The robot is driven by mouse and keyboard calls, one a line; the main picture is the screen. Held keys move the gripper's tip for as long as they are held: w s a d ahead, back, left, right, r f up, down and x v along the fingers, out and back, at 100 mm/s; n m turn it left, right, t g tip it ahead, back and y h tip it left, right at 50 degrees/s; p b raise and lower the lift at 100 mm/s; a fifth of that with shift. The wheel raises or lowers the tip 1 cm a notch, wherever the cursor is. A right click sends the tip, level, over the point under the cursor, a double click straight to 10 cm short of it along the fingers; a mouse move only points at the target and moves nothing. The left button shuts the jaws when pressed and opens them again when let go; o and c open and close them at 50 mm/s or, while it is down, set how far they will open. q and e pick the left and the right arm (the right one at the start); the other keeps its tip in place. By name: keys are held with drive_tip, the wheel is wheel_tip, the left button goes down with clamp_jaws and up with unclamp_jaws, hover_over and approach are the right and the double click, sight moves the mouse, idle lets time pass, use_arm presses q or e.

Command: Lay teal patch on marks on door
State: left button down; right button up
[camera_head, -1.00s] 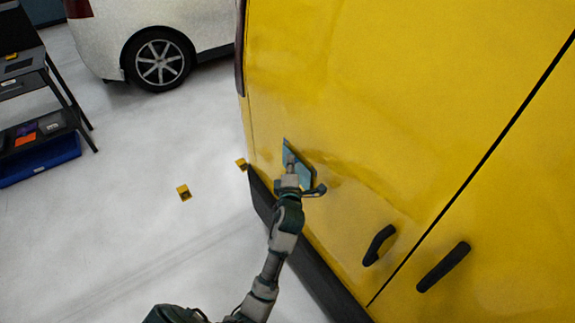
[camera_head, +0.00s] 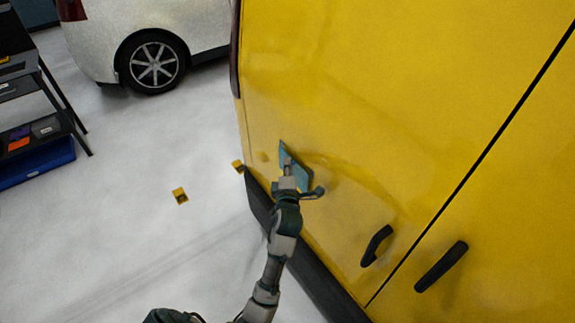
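The teal patch (camera_head: 289,158) is a small flat piece upright against or just in front of the yellow door (camera_head: 400,110), left of the black handles. My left gripper (camera_head: 291,172) is at the patch and appears shut on it; its fingertips are partly hidden, and I cannot tell whether the patch touches the door. A faint dull smudge (camera_head: 265,157) shows on the door left of the patch, and darker shading runs to its right. The door behind the patch is hidden. My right gripper is not in view.
Black handles (camera_head: 376,246) and (camera_head: 441,267) stick out from the van's doors. A dark bumper (camera_head: 318,281) runs along its bottom edge. Two small yellow-and-black pieces (camera_head: 180,196) and (camera_head: 238,167) show at left. A dark rack (camera_head: 40,115) and white car (camera_head: 95,45) stand farther left.

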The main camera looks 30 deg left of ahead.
use_arm(q)
drive_tip(key=shift+a+f, duration=0.1)
drive_tip(key=shift+a, duration=0.1)
idle(0.4)
drive_tip(key=shift+w+d+b, duration=0.25)
drive_tip(key=shift+w+b, duration=0.2)
drive_tip(key=shift+w, duration=0.15)
idle(0.9)
idle(0.3)
drive_tip(key=c, duration=1.2)
unclamp_jaws()
drive_tip(key=shift+c, duration=0.2)
wheel_tip(320, 180, up, 10)
drive_tip(key=shift+r, duration=0.1)
